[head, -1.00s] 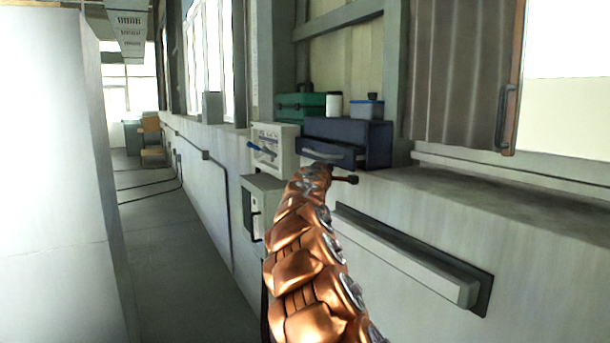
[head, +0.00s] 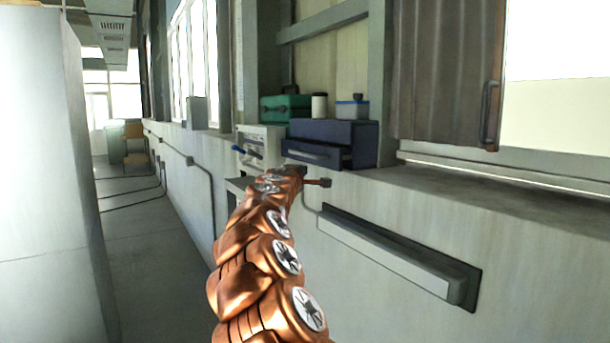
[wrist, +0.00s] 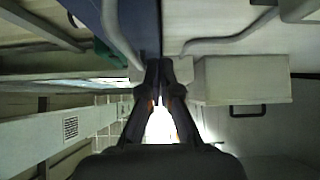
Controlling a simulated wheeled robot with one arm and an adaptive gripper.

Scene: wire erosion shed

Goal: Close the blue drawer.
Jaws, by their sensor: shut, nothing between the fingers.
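The blue drawer (head: 312,154) is in the dark blue cabinet (head: 352,143) on the ledge along the right wall. Its front, with a pale bar handle, appears to stand out a little from the cabinet. My copper arm reaches up to just below and in front of it, and hides part of what lies below the drawer. In the wrist view, my gripper (wrist: 163,68) is shut and empty, its dark fingertips together. A blue surface (wrist: 145,25) with a grey bar beside it lies just beyond the tips; I cannot tell whether they touch.
A green box (head: 286,110), a white canister (head: 319,106) and a blue-lidded container (head: 352,109) stand on or behind the cabinet. A white panel box (head: 260,143) is to its left. A long rail (head: 395,255) juts from the wall below.

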